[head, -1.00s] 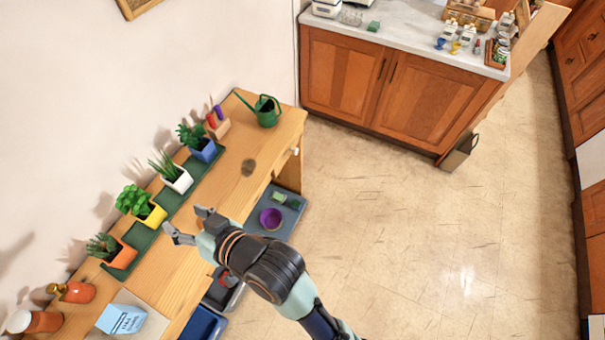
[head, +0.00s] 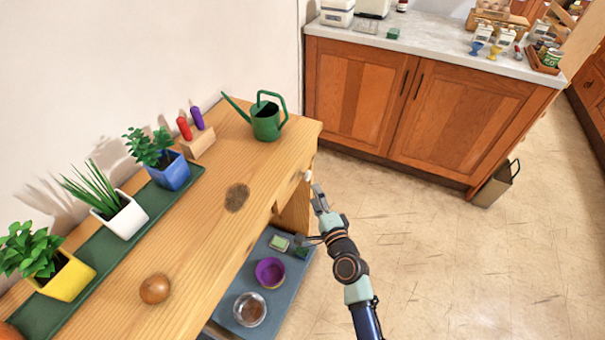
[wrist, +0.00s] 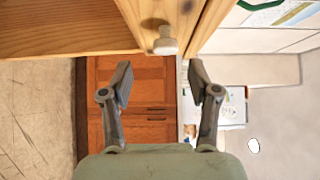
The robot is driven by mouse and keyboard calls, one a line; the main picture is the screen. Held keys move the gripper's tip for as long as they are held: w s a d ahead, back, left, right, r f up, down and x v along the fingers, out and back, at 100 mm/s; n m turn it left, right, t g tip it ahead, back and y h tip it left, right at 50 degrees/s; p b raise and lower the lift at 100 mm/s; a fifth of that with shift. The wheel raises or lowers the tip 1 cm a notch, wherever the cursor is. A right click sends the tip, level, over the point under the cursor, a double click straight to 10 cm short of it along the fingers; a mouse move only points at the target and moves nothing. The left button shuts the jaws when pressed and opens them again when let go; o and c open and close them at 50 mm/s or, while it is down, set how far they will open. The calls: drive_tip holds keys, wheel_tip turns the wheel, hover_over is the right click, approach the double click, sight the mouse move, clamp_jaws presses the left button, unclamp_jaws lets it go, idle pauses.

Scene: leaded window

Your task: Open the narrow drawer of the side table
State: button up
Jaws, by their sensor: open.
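The wooden side table (head: 215,240) runs along the wall in the head view. Its narrow drawer (head: 291,193) is at the far end of the front, with a small pale knob (head: 308,176). The drawer looks shut. In the wrist view the knob (wrist: 165,42) sits on the wooden drawer front (wrist: 158,12), just beyond my fingertips and roughly centred between them. My gripper (head: 312,220) is in front of the table, close to the knob. In the wrist view my gripper (wrist: 161,83) is open and empty, with its two fingers spread wide. The knob is apart from both fingers.
On the tabletop are a green watering can (head: 266,120), potted plants such as the blue-potted one (head: 170,172), and a round brown object (head: 155,289). A grey lower shelf (head: 262,310) holds a purple bowl (head: 270,272). The floor (head: 430,260) to the right is clear.

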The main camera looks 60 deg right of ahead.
sight(309, 179)
drive_tip(key=x, duration=0.2)
drive_tip(key=b+x, duration=0.1)
drive_tip(key=x, duration=0.1)
drive_tip(key=b+x, duration=0.1)
drive_tip(key=x, duration=0.2)
drive_tip(key=shift+d+r, duration=0.2)
drive_tip(key=shift+r, duration=0.05)
drive_tip(key=shift+w+d+r, duration=0.2)
drive_tip(key=shift+w+d, duration=0.15)
drive_tip(key=shift+a, duration=0.1)
drive_tip(key=c, duration=0.3)
clamp_jaws()
